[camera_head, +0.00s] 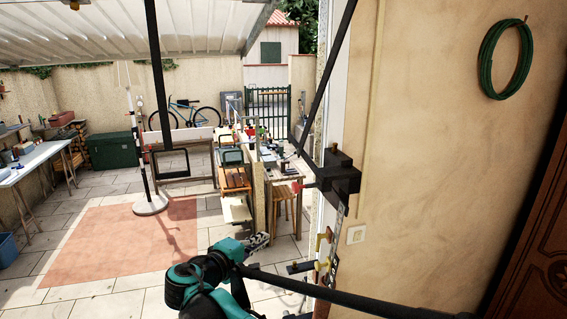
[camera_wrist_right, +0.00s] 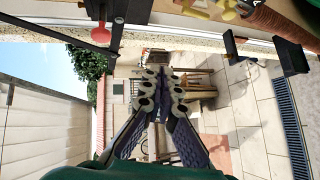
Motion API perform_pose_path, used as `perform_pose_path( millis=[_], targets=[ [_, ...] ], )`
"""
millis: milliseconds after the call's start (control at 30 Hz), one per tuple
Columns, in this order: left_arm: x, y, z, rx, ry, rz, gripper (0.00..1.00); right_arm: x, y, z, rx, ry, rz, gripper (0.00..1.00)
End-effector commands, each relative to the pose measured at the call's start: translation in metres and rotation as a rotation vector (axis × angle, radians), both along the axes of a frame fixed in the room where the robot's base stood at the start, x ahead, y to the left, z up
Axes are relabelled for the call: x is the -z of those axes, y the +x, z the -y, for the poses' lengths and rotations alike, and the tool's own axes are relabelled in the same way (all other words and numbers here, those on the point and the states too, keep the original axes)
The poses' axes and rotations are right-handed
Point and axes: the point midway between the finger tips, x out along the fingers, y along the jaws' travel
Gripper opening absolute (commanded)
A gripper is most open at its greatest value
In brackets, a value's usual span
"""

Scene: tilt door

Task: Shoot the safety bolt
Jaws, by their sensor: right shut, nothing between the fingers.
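A black block fitting (camera_head: 340,177) with a red knob (camera_head: 310,186) sits on the door frame at the right; this could be the safety bolt, but I cannot tell for sure. The fitting also shows at the top left of the right wrist view (camera_wrist_right: 121,12), with its red knob (camera_wrist_right: 101,34). Below it on the frame are yellow parts (camera_head: 324,242). My right gripper (camera_head: 260,241) is shut and empty, to the left of the frame and below the black fitting, apart from both. Its fingers point forward in the wrist view (camera_wrist_right: 165,88). My left gripper is not in view.
A black bracket (camera_head: 299,267) juts out low on the frame, near my right gripper, and also shows in the wrist view (camera_wrist_right: 236,47). Dark rods cross the opening. A cluttered workbench (camera_head: 290,170) stands beyond.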

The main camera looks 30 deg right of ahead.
Motion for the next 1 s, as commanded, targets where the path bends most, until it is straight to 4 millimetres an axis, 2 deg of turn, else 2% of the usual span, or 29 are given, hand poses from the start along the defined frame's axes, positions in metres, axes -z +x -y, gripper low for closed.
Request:
perform_pose_path(
  millis=[33, 100, 233, 367, 467, 867, 1000],
  targets=[
    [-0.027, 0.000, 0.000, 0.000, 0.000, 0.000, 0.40, -0.035, 0.010, -0.005, 0.003, -0.048, 0.011, 0.00],
    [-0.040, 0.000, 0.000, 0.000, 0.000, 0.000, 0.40, -0.058, 0.019, -0.010, 0.009, -0.107, 0.025, 0.00],
    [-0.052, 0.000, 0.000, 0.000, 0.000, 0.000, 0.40, -0.083, 0.028, -0.017, 0.015, -0.177, 0.046, 0.00],
    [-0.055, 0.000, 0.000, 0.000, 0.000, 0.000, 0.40, -0.089, 0.033, -0.015, 0.020, -0.200, 0.052, 0.00],
    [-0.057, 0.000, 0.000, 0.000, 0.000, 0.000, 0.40, -0.088, 0.038, -0.004, 0.023, -0.201, 0.051, 0.00],
    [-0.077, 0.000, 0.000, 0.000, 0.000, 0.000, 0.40, -0.086, 0.076, 0.069, 0.023, -0.199, 0.051, 0.00],
    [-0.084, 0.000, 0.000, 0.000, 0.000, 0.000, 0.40, -0.085, 0.071, 0.091, 0.022, -0.199, 0.052, 0.00]
  ],
)
